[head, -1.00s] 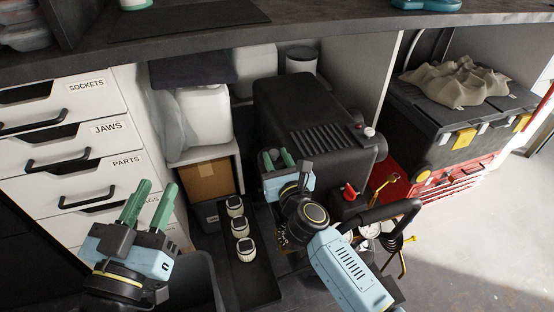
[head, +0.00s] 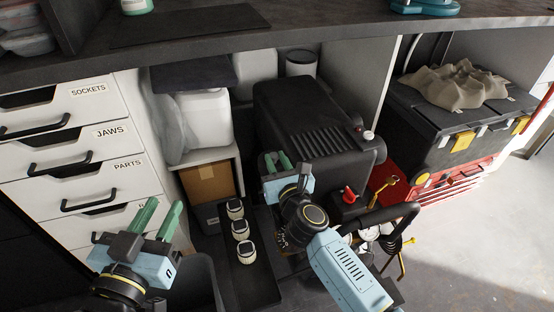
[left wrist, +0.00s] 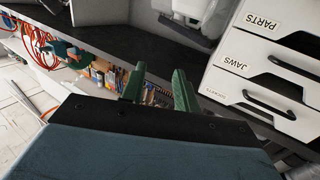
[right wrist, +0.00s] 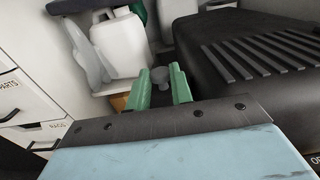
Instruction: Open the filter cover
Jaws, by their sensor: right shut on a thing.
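A black machine housing with a ribbed top (head: 318,130) stands under the bench in the head view; it also fills the upper right of the right wrist view (right wrist: 250,60). My right gripper (head: 276,161) is at the housing's near left side. In the right wrist view its green fingers (right wrist: 160,84) are shut on a small grey round knob (right wrist: 160,75). I cannot tell whether this knob belongs to the filter cover. My left gripper (head: 160,212) is open and empty in front of the drawers; its parted fingers (left wrist: 158,86) show in the left wrist view.
Several white ribbed caps (head: 239,230) stand in a row on a dark strip. A drawer unit (head: 85,165) is on the left. A cardboard box (head: 208,182) and white canister (head: 205,118) are behind. A red valve handle (head: 349,194) and black toolbox (head: 455,125) are right.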

